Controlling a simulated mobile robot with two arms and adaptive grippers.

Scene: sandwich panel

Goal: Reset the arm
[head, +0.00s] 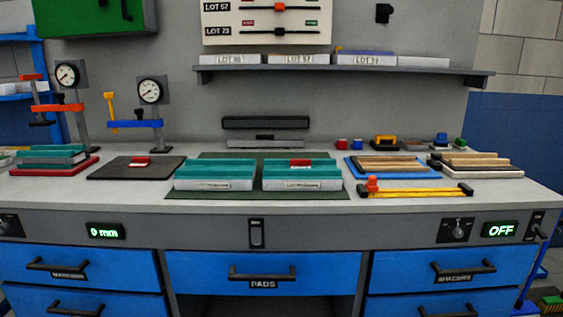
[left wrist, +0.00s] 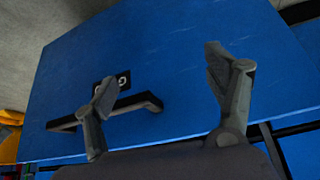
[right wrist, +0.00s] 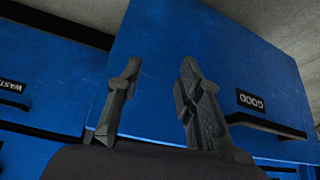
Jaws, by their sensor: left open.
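Neither arm shows in the head view. In the left wrist view my left gripper (left wrist: 160,78) is open and empty, its two fingers wide apart. Behind it is a blue drawer front (left wrist: 200,40) with a black handle (left wrist: 130,103) and a partly hidden label. In the right wrist view my right gripper (right wrist: 160,75) has its fingers apart with nothing between them, the gap narrower than the left one. Behind it is a blue panel (right wrist: 220,50) with a GOOD label (right wrist: 251,101) and a dark handle.
In the head view the grey workbench (head: 310,210) holds two teal-topped blocks (head: 215,172) (head: 302,172) on a green mat, a dark pad (head: 110,170), wooden strips (head: 390,162) and two gauge clamps (head: 150,90). Blue drawers (head: 262,272) are below; a shelf (head: 340,70) is above.

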